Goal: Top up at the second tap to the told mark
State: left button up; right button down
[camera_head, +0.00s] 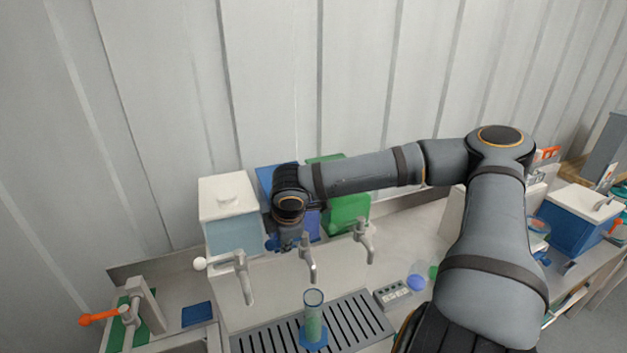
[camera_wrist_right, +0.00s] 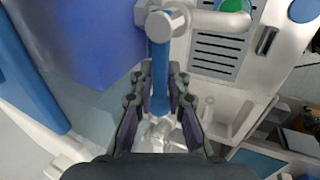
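Three grey taps stand in a row in the head view: a left tap (camera_head: 243,277), the second tap (camera_head: 308,259) in the middle and a right tap (camera_head: 363,240). A clear tall vessel (camera_head: 313,302) with a blue foot and greenish content stands upright below the second tap; I cannot read its marks or level. My right gripper (camera_wrist_right: 160,84) reaches down behind the second tap, mostly hidden in the head view. In the right wrist view its fingers close around the tap's blue lever (camera_wrist_right: 160,66). My left gripper is out of view.
The vessel is on a slotted drip tray (camera_head: 355,322). A white-lidded tank (camera_head: 228,212) and a green tank (camera_head: 347,212) stand behind the taps, with blue between. A small control panel (camera_head: 391,293) and a blue cup (camera_head: 416,282) are to the right. An orange-handled fixture (camera_head: 100,317) is at left.

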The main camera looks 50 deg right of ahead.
jog(key=shift+f, duration=0.1)
jog(key=shift+d+b, duration=0.15)
jog(key=shift+b, duration=0.25)
jog(key=shift+m, duration=0.4)
jog(key=c, duration=1.5)
grip_release()
jog(key=shift+w, duration=0.1)
jog(key=shift+o, duration=1)
jog(key=shift+w, duration=0.15)
jog(key=v, duration=1.2)
jog(key=shift+a, duration=0.3)
jog(key=shift+w+d, duration=0.1)
